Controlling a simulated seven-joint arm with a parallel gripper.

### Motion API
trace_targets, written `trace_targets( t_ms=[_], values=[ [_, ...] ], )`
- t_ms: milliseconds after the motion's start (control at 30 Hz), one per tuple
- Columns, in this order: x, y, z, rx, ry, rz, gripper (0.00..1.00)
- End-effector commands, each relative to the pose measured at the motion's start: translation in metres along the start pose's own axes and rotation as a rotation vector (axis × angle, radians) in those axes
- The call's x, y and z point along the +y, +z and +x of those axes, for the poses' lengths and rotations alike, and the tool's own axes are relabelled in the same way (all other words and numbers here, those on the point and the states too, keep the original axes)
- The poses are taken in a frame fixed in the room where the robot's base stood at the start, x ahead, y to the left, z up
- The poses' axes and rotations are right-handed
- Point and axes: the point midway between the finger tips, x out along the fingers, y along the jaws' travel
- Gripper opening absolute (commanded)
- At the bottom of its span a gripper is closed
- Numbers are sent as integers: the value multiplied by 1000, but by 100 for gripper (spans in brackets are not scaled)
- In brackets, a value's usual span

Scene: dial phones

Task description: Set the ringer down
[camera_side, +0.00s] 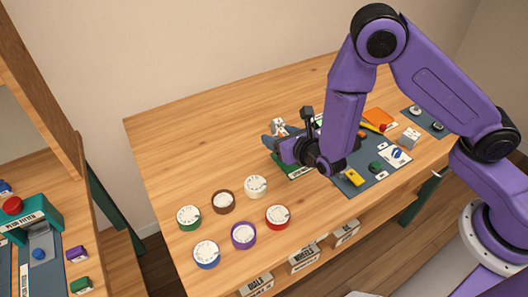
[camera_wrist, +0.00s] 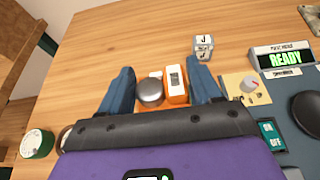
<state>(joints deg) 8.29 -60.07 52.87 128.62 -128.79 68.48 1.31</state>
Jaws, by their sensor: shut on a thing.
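The ringer (camera_wrist: 177,84), an orange block with a grey metal bell and a white part on top, sits between the two blue fingers in the wrist view. My gripper (camera_wrist: 162,84) is shut on it. In the side view my gripper (camera_side: 280,142) is low over the middle of the table, and the ringer is mostly hidden behind it. I cannot tell whether the ringer touches the table. The dark wrist edge hides its near side.
Several round dials, including a red one (camera_side: 277,216), stand at the table's front left. A blue-grey mat (camera_side: 352,188) with small parts lies to the right. A READY sign (camera_wrist: 283,59) and a block marked J (camera_wrist: 203,47) are close by. The back left is clear.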

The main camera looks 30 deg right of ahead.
Motion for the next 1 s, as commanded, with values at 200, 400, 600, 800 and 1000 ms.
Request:
trace_targets(
  t_ms=[200,400,600,800,1000],
  values=[
    [10,-21,40,0,-2,0,26],
    [16,-32,59,0,-2,0,26],
    [19,-40,71,0,-1,0,26],
    [19,-61,79,-1,-1,-1,26],
    [19,-65,80,-2,0,1,26]
  ],
)
